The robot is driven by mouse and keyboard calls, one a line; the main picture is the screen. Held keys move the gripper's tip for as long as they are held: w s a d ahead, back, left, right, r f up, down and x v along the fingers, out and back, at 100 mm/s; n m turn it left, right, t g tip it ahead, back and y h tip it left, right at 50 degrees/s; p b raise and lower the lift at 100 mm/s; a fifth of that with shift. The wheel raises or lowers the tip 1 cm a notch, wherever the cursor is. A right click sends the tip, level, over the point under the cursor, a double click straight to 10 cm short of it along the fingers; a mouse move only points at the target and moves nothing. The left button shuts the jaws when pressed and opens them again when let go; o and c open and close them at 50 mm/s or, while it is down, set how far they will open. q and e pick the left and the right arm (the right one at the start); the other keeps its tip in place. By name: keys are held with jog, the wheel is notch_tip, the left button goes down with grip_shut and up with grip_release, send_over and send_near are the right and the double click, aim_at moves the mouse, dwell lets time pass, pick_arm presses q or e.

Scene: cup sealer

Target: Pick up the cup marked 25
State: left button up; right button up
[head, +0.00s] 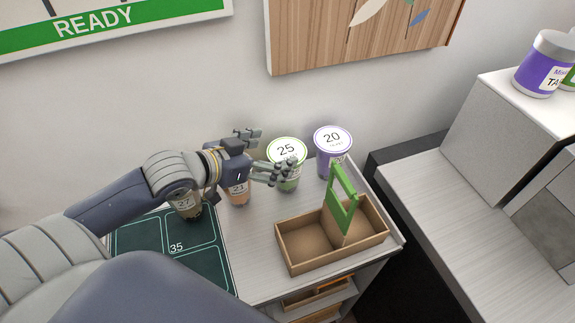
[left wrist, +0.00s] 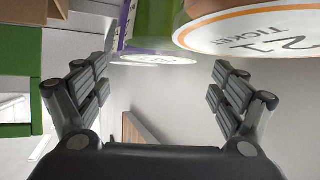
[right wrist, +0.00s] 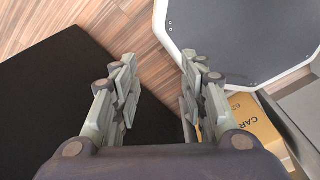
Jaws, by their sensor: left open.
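The cup marked 25 (head: 287,151) stands upright on the counter by the wall, with a white, green-rimmed lid and green body. My left gripper (head: 274,152) is open at its left, fingers toward it; one finger overlaps its front in the head view. I cannot tell whether they touch. In the left wrist view, the open jaws (left wrist: 160,82) hold nothing; a green cup body (left wrist: 155,22) shows beyond, partly hidden by the orange-rimmed lid of cup 21 (left wrist: 262,28). My right gripper (right wrist: 158,78) is open and empty above the floor, away from the cups.
Cup 20 (head: 333,143) stands right of cup 25. Cup 21 (head: 238,192) and cup 27 (head: 188,207) are close under my left arm. A carrier with a green handle (head: 342,200) sits in front. The dark numbered mat (head: 140,236) lies left.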

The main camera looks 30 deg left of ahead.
aim_at(284, 153)
pick_arm(q)
jog(key=shift+w+d+f, duration=0.1)
jog(key=shift+w, duration=0.15)
jog(key=shift+w+f, duration=0.1)
jog(key=p+x, duration=0.1)
jog(key=x, duration=0.3)
jog(key=shift+s+f+p, duration=0.2)
jog(key=shift+f+p, duration=0.05)
jog(key=shift+p, duration=0.15)
jog(key=shift+w+d+f, duration=0.2)
jog(key=shift+w+f, duration=0.1)
jog(key=shift+w, duration=0.05)
jog(key=shift+c, duration=0.9)
jog(key=c, duration=1.4)
jog(key=shift+c, duration=1)
pick_arm(e)
jog(key=shift+w+d+r, duration=0.15)
jog(key=shift+w+r, duration=0.1)
jog(key=shift+r, duration=0.3)
jog(key=shift+w+d+r, duration=0.15)
jog(key=shift+w+r, duration=0.05)
jog(key=shift+r, duration=0.3)
